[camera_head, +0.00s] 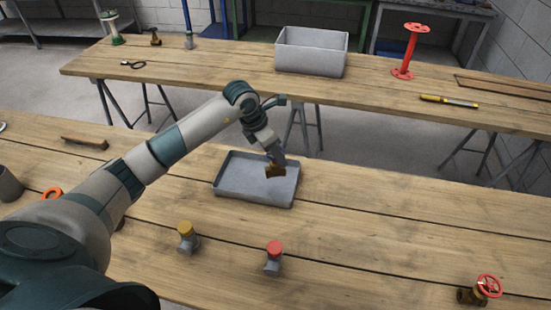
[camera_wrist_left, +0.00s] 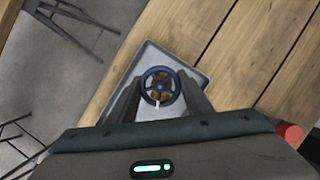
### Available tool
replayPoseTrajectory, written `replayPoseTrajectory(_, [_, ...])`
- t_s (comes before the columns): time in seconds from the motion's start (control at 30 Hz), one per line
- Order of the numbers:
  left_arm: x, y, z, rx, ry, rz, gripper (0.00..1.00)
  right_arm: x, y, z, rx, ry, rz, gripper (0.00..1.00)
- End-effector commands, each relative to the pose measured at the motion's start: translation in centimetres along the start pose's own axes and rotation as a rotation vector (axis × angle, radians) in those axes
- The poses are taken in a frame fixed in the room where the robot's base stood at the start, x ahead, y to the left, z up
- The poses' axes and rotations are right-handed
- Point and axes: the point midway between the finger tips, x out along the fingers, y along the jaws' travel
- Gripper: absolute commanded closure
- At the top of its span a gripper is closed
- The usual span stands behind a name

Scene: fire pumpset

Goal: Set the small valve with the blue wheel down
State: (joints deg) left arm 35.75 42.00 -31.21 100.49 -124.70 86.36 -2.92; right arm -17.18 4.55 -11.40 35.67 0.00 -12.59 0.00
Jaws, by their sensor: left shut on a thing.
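The small valve with the blue wheel shows in the left wrist view (camera_wrist_left: 159,86), its dark blue wheel facing the camera and brass body behind. My left gripper (camera_head: 276,160) is shut on it, with a finger on either side. In the head view only the valve's brass body (camera_head: 275,172) shows below the fingers; the wheel cannot be made out. The valve is over the grey tray (camera_head: 228,187). I cannot tell whether it touches the tray floor. The tray also shows in the wrist view (camera_wrist_left: 193,78). My right gripper is not in view.
A yellow-capped fitting (camera_head: 187,238) and a red-capped fitting (camera_head: 273,258) stand in front of the tray. A brass valve with a red wheel (camera_head: 474,294) lies at the front right. A grey bin (camera_head: 311,52) stands on the back table. The bench right of the tray is clear.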

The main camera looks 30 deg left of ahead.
Motion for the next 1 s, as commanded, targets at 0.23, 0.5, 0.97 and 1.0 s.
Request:
replayPoseTrajectory(0.23, [-0.1, 0.1, 0.1, 0.000, -0.002, 0.001, 1.00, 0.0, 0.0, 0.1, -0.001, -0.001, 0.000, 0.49])
replayPoseTrajectory(0.5, [1.3, 0.0, -0.6, -0.002, 0.000, -0.002, 1.00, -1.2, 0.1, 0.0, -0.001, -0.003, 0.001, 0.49])
replayPoseTrajectory(0.97, [3.6, 0.1, -1.5, 0.000, -0.002, 0.001, 1.00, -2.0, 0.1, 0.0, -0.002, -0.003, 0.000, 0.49])
replayPoseTrajectory(1.0, [3.7, 0.1, -1.5, 0.000, -0.002, 0.001, 1.00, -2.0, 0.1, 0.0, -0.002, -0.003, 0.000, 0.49])
